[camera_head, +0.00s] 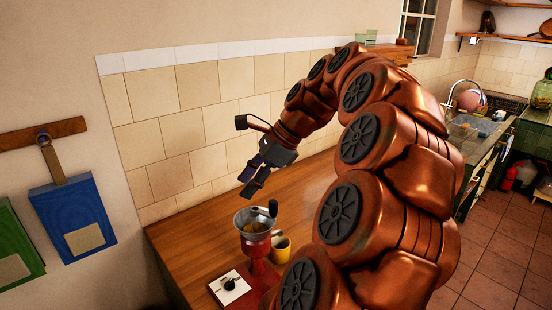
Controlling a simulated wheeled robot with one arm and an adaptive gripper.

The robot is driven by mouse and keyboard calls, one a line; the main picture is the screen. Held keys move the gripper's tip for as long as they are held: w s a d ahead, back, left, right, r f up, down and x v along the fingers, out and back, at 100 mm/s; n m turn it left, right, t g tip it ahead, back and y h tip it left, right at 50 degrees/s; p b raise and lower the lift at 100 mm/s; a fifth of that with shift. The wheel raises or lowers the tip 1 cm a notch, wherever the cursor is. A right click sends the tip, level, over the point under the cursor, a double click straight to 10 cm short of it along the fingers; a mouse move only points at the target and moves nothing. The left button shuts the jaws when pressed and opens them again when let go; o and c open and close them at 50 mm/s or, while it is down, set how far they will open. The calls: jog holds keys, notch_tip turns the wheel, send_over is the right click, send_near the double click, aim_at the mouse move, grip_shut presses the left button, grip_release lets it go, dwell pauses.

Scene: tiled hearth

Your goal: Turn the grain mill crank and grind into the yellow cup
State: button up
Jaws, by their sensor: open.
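The grain mill (256,246) stands near the front of the wooden counter, with a red body and a grey hopper holding something yellowish-brown. Its crank, with a dark knob (272,208), sits over the hopper's right side. The yellow cup (281,249) stands upright just right of the mill, partly hidden by the mill and by my arm. I cannot tell whether it is under an outlet. My gripper (247,182) is open and empty, above and a little left of the hopper, apart from the crank.
A white tile with a small dark thing (230,285) lies left of the mill near the counter edge. The wooden counter (205,237) behind the mill is clear. The tiled wall (180,132) runs along the back. My arm hides the counter's right part.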

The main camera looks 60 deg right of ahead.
aim_at(274, 201)
jog(key=s+d+m, duration=0.1)
jog(key=d, duration=0.1)
jog(key=s+d+r+m+t, duration=0.1)
jog(key=d, duration=0.1)
jog(key=s+d+r+m, duration=0.1)
jog(key=shift+s+d+m+h, duration=0.2)
jog(key=shift+d+m+h, duration=0.1)
jog(key=shift+d, duration=0.1)
jog(key=shift+f+b, duration=2.6)
jog(key=shift+f, duration=1.95)
jog(key=shift+r, duration=0.2)
jog(key=shift+f, duration=0.2)
jog(key=shift+c, duration=0.2)
